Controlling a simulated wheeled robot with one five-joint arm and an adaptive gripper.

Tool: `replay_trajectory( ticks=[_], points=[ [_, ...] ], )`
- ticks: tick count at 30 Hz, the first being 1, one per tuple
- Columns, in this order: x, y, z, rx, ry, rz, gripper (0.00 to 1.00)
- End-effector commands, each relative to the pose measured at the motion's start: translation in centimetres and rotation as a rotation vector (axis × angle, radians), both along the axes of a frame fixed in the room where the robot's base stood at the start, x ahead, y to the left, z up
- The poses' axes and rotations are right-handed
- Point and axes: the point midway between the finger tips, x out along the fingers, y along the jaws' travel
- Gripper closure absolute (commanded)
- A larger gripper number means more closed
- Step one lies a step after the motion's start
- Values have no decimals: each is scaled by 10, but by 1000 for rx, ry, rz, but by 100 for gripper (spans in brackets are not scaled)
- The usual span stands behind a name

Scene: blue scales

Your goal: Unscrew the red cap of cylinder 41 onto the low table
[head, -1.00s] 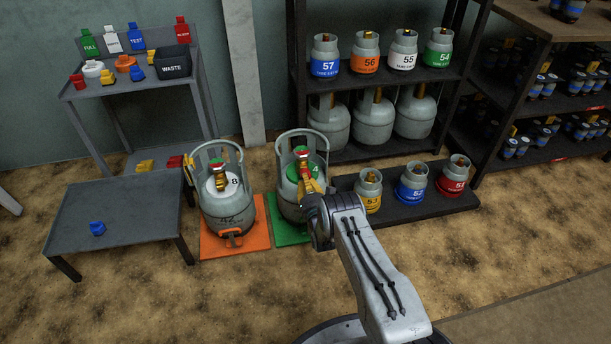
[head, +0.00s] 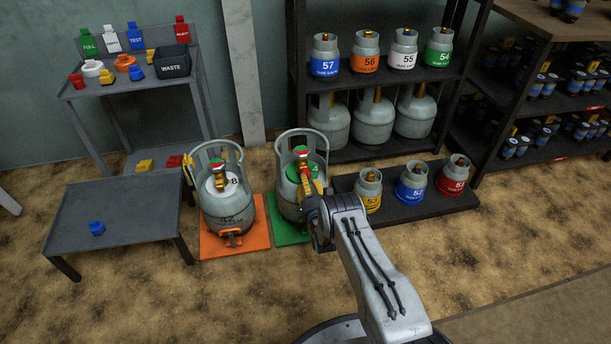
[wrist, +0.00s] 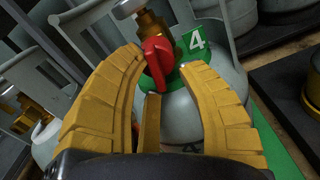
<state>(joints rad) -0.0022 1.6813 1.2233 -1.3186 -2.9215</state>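Cylinder 41 (head: 289,205) is a grey gas cylinder standing on the green mat (head: 287,234). The red cap (wrist: 157,62) sits on the side of the brass valve (wrist: 151,26). My gripper (wrist: 162,68) has its yellow fingers spread on both sides of the cap, with a gap on each side and the cap in between. In the head view my gripper (head: 307,188) is at the cylinder's front. The low grey table (head: 125,215) stands at the left with a blue cap (head: 97,228) on it.
A second cylinder (head: 226,208) stands on an orange mat (head: 256,239), between the low table and cylinder 41. A low dark platform (head: 408,210) with small cylinders is at the right. A grey bench (head: 120,88) with caps and a waste bin (head: 173,62) stands behind.

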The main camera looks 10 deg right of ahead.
Motion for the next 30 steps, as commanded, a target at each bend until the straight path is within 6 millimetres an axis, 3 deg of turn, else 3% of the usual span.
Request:
replay_trajectory(
  ticks=[14, 20, 30],
  points=[
    [-3, 0, 4, 1, -9, 1, 64],
    [-20, 0, 5, 1, -8, 0, 64],
    [-69, -1, 4, 1, -7, -2, 64]
  ],
)
